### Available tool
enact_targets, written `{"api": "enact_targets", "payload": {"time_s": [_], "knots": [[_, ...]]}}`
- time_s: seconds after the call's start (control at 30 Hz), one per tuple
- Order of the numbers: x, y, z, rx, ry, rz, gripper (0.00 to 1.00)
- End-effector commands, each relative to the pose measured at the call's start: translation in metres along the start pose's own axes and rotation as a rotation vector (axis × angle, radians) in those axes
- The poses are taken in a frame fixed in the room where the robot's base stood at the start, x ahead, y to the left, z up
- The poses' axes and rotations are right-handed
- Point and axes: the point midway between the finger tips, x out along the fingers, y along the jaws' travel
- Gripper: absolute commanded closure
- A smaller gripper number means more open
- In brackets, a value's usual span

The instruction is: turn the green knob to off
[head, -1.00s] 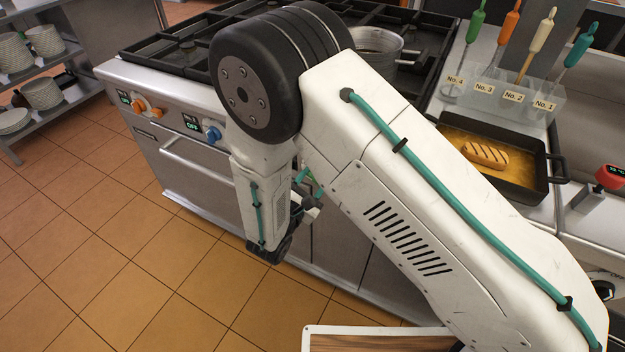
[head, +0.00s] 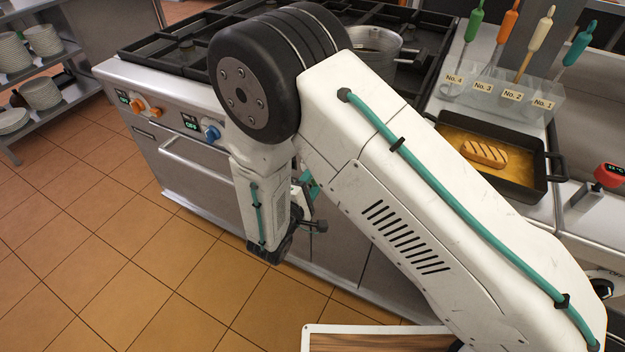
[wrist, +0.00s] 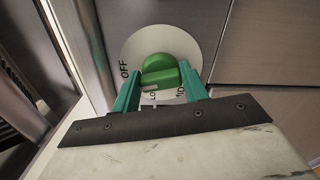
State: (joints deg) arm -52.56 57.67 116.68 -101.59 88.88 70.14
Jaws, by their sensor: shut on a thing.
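The green knob (wrist: 158,62) sits on a round white dial plate (wrist: 196,42) in the wrist view. "OFF" is printed at the dial's left; other markings along its lower edge are partly hidden. My gripper (wrist: 161,77) has its two teal fingers on either side of the knob's grip, shut on it. The knob's grip bar lies roughly across the picture, and I cannot tell exactly where it points. In the head view, my gripper (head: 311,187) shows only partly beside my arm, low in front of the stove; the green knob is hidden there.
The stove (head: 180,90) has orange and blue knobs (head: 212,133) on its front. A pot (head: 375,42) stands on top. A black pan (head: 520,190) with a grilled loaf sits at right, near a rack of colored-handled tools (head: 500,85). Open tiled floor lies left.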

Motion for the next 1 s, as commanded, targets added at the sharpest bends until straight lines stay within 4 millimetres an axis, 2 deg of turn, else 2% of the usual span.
{"api": "enact_targets", "payload": {"time_s": [0.4,1.0], "knots": [[-0.0008,-0.0014,-0.0005,0.222,0.002,0.0,0.79],[-0.0009,-0.0019,-0.0005,0.265,0.002,-0.001,0.79]]}}
